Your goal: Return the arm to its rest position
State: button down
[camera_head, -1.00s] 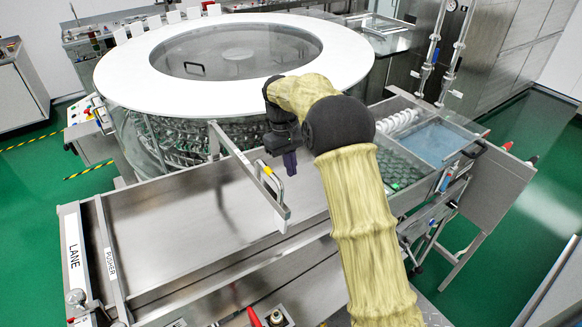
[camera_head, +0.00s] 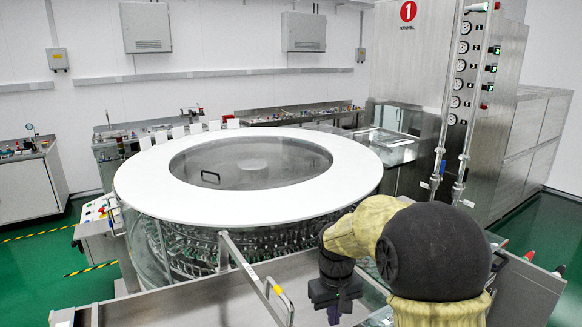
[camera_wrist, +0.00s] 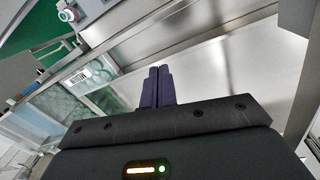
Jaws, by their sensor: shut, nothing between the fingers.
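My gripper (camera_head: 334,308) hangs at the lower middle of the head view, over the steel tray (camera_head: 215,293) in front of the round washer. Its dark purple fingers point down. In the wrist view the two fingers of my gripper (camera_wrist: 158,84) lie side by side, shut, with nothing between them. My arm, in a yellow cover with a black joint, rises at the lower right of the head view and hides part of the tray.
The round washer (camera_head: 140,195) with its white ring top stands behind my gripper. The steel tunnel cabinet (camera_head: 410,45) is at the back right. Green floor (camera_head: 35,245) is open at the left.

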jog(key=s+d+f+m+t, duration=0.1)
jog(key=s+d, duration=0.1)
jog(key=s, duration=0.6)
jog(key=s+d+f+m+t+b, duration=0.1)
jog(key=s+d+f+m, duration=0.1)
jog(key=s, duration=0.5)
jog(key=shift+s+d+f+t, duration=0.2)
jog(key=shift+s+d+t, duration=0.15)
jog(key=shift+d, duration=0.4)
dwell(0.7)
